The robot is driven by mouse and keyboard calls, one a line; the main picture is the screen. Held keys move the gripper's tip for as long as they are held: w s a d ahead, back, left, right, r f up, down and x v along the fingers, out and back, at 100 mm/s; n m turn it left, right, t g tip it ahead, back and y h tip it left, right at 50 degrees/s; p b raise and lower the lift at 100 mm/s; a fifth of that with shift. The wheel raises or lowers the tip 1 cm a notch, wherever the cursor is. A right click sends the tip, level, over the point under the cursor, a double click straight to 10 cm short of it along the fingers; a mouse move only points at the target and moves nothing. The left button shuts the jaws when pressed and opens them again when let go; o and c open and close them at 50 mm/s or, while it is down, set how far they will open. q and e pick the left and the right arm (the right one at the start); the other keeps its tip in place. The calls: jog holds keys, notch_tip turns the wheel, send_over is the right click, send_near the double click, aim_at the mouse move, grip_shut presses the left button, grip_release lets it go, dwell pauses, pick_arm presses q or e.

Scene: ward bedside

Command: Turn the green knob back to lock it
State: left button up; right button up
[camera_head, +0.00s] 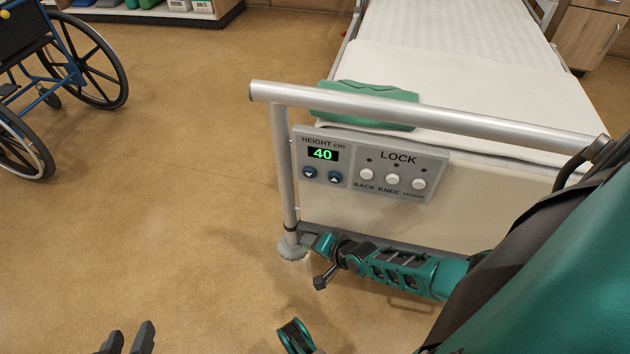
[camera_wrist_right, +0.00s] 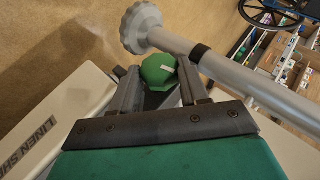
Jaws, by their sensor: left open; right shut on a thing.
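In the right wrist view, the green knob (camera_wrist_right: 158,72) has a pale mark on its face and sits between the fingertips of my right gripper (camera_wrist_right: 156,86). The fingers are shut on it. In the head view, my right gripper (camera_head: 322,262) is low beside the foot of the bed's rail post, and its grip on the knob is hard to make out there. My left gripper (camera_head: 128,340) shows only its two dark fingertips at the bottom left edge, apart and empty, over bare floor.
The control panel (camera_head: 370,167) hangs on the bed rail (camera_head: 430,115), with a height display reading 40 and white buttons under LOCK. A green folded item (camera_head: 366,104) lies on the bed (camera_head: 470,80). A wheelchair (camera_head: 60,75) stands at the left. The floor between is clear.

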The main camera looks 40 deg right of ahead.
pick_arm(q)
jog(key=shift+w, duration=0.15)
pick_arm(e)
jog(key=shift+s+f+t+y, duration=0.15)
jog(key=shift+t+y, duration=0.35)
jog(key=shift+t, duration=0.3)
jog(key=o, duration=1)
pick_arm(q)
jog(key=shift+f, duration=0.15)
jog(key=shift+s, duration=0.2)
